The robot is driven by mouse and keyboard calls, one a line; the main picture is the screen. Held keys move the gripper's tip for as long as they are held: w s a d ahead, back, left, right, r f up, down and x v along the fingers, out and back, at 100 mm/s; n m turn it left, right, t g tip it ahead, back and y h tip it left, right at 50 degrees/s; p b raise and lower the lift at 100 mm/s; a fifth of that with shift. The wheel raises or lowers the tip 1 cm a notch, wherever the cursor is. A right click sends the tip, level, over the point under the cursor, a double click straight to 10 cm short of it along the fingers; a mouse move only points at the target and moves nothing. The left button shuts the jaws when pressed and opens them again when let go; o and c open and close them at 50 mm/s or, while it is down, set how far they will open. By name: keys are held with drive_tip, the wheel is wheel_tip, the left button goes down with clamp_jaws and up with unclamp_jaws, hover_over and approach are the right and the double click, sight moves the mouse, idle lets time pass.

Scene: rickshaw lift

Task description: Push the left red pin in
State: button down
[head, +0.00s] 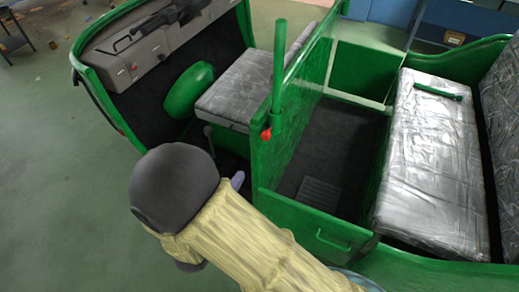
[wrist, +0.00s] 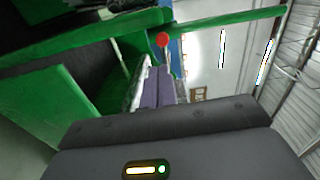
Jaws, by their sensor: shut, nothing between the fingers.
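The red pin (head: 266,134) sits low on the upright green post at the near edge of the rickshaw's partition. It also shows as a round red end in the wrist view (wrist: 162,40), just beyond the fingertips. My gripper (head: 238,179) shows as a small purple tip below and left of the pin in the head view, mostly hidden by my wrist. In the wrist view its purple fingers (wrist: 158,84) are together, empty, and point toward the pin. A gap to the pin seems to remain; its exact size cannot be told.
The green partition (head: 285,160) stands right beside my gripper. Behind it are a grey front seat (head: 250,85) and a round green part (head: 188,90). A plastic-wrapped rear seat (head: 428,160) is at the right. The floor (head: 60,200) at the left is clear.

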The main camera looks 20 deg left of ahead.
sight(264, 138)
drive_tip(key=shift+s, duration=0.4)
drive_tip(key=w+p, duration=0.1)
drive_tip(key=w, duration=0.3)
drive_tip(key=w+p, duration=0.1)
drive_tip(key=w, duration=0.3)
drive_tip(key=w+d+p, duration=0.1)
drive_tip(key=w+p, duration=0.1)
drive_tip(key=w, duration=0.3)
drive_tip(key=shift+w, duration=0.55)
drive_tip(key=shift+f, duration=0.1)
